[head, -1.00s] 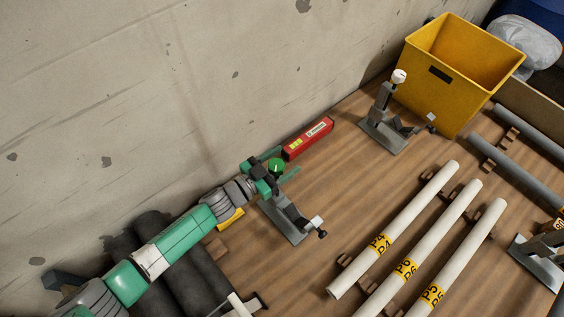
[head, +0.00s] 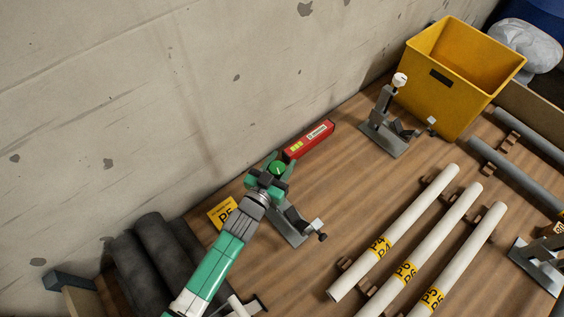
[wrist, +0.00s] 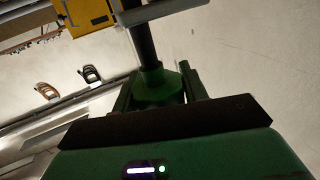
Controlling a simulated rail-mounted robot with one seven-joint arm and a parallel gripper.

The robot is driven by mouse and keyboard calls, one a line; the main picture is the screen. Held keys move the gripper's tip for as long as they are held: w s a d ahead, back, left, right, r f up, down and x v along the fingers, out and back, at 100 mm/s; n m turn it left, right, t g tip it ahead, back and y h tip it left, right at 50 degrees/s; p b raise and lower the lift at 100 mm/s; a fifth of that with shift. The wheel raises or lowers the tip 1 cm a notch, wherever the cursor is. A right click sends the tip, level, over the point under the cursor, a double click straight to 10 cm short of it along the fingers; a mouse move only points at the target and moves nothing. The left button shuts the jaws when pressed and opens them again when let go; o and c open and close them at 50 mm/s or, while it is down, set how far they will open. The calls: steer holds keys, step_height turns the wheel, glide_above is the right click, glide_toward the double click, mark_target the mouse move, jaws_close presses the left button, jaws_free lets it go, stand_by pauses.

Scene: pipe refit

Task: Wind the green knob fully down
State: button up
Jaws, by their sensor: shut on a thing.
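The green knob (head: 278,167) sits on top of a grey metal clamp stand (head: 291,226) near the wall, in the head view. My gripper (head: 270,173) is shut on the knob, with its green fingers on either side. In the wrist view the knob (wrist: 154,88) shows between the two fingers of my gripper (wrist: 158,92), with a dark shaft (wrist: 143,42) beyond it. The lower part of the knob's post is hidden behind my gripper and wrist in the head view.
A second clamp stand with a white knob (head: 400,79) stands by the yellow bin (head: 440,95). Several labelled pale pipes (head: 392,232) lie to the right. Dark rolls (head: 143,262) and a yellow sign (head: 222,212) are at left.

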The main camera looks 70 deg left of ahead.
steer(key=shift+a+n+g+y, duration=0.1)
steer(key=shift+n+g+y, duration=0.3)
steer(key=shift+y, duration=0.1)
steer(key=o, duration=1)
steer(key=shift+s+d+r+p, duration=0.3)
steer(key=shift+s+p, duration=0.35)
steer(key=shift+p, duration=0.45)
steer(key=p+v, duration=0.3)
steer(key=v, duration=0.3)
steer(key=shift+d+f, duration=0.3)
steer(key=shift+d, duration=0.1)
